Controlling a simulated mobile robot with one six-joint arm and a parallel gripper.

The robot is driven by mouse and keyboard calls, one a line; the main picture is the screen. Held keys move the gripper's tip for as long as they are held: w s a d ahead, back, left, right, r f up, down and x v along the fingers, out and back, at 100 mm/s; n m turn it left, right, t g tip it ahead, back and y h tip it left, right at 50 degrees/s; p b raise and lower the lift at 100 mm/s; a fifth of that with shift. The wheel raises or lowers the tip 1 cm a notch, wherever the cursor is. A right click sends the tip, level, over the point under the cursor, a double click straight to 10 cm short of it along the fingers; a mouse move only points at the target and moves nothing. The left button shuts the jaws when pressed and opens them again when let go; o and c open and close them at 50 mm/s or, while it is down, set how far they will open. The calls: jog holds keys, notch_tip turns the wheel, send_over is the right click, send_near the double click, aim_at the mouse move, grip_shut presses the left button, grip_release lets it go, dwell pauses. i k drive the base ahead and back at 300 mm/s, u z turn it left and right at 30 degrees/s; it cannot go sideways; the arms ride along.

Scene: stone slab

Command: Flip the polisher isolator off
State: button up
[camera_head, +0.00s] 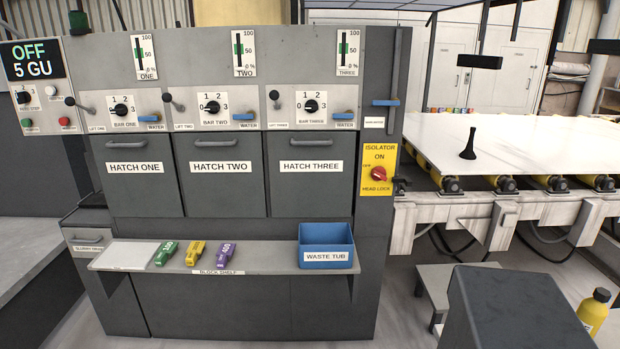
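The isolator (378,174) is a red rotary knob on a yellow plate (379,154) at the right end of the grey polisher cabinet. The plate reads ISOLATOR and ON above the knob, a small OFF to its left, and HEAD LOCK below. The knob is too small for me to tell surely which mark it points to. A dark fitting (400,186) sits just right of the plate. My gripper is not in view, and nothing covers the knob.
A blue-handled lever (385,102) is above the isolator. A blue waste tub (326,247) stands on the block shelf below left. The white slab (515,145) on rollers lies right. A dark grey block-like shape fills the lower right, near a yellow bottle (593,312).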

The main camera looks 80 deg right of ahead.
aim_at(378, 173)
jog(key=z, duration=1.45)
jog(key=i, duration=0.65)
jog(key=u, duration=0.1)
jog(key=k, duration=0.5)
jog(key=z, duration=0.05)
